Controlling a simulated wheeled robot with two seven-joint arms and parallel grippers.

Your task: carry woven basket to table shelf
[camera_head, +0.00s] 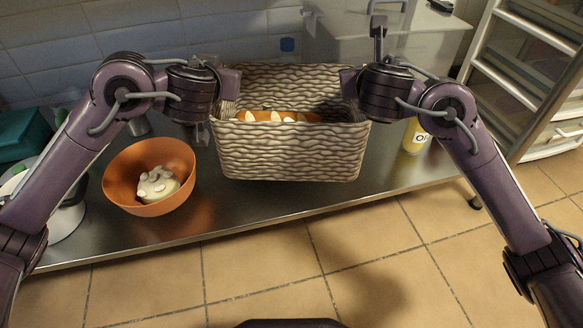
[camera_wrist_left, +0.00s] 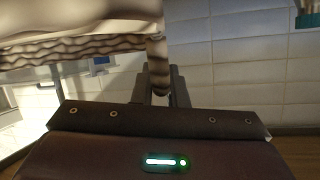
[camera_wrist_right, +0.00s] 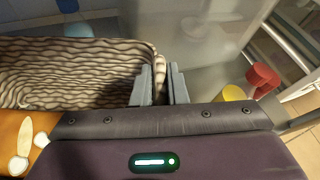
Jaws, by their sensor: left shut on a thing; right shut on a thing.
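The woven basket (camera_head: 290,155) is beige and brown and upright, in the middle of the head view, in front of or over the steel table (camera_head: 240,212). My left gripper (camera_head: 230,84) is shut on its left rim; the left wrist view shows the fingers (camera_wrist_left: 160,88) pinching the basket wall (camera_wrist_left: 80,42). My right gripper (camera_head: 350,84) is shut on its right rim; in the right wrist view the fingers (camera_wrist_right: 160,86) straddle the basket wall (camera_wrist_right: 80,72). Something orange with pale pieces (camera_head: 278,117) shows inside. I cannot tell whether the basket's bottom touches the table.
An orange bowl (camera_head: 119,183) with pale contents stands left on the table. A yellow labelled container (camera_head: 416,138) is at right, behind my right arm. A teal box (camera_head: 22,134) is far left. A shelf rack (camera_head: 530,70) stands at right. The tiled floor in front is clear.

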